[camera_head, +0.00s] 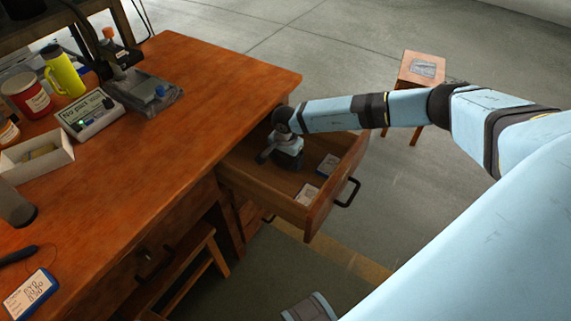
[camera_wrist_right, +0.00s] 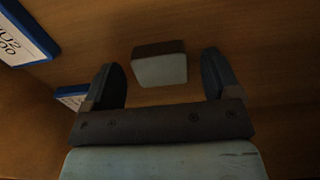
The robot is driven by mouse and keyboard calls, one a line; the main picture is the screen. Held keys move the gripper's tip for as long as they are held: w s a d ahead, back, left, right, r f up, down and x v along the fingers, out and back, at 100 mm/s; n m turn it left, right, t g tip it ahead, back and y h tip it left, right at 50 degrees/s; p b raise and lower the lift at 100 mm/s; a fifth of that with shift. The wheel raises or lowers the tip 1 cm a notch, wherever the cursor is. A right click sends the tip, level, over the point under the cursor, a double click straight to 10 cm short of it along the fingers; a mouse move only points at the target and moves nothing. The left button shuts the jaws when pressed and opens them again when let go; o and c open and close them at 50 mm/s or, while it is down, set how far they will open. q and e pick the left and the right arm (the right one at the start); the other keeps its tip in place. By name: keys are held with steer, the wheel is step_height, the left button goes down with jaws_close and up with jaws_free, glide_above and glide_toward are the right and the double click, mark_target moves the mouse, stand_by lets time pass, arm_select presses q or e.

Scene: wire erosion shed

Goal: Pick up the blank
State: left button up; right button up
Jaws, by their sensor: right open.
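The blank, a small block with a pale grey face and a dark brownish side, lies on the wooden drawer floor in the right wrist view (camera_wrist_right: 160,67). It sits ahead of and between the two fingers of my right gripper (camera_wrist_right: 161,84), with a gap on each side. My right gripper is open and holds nothing. In the head view my right gripper (camera_head: 272,158) reaches down into the open drawer (camera_head: 309,211); the blank cannot be made out there, probably hidden by the gripper. My left gripper is not in view.
Blue-edged labelled cards (camera_wrist_right: 25,40) lie in the drawer; two show in the head view, one near the front (camera_head: 306,194). The drawer walls and the tabletop (camera_head: 190,110) edge are close to my right arm. A small stool (camera_head: 421,70) stands beyond.

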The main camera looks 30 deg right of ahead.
steer(key=shift+f, duration=0.1)
steer(key=c, duration=1.2)
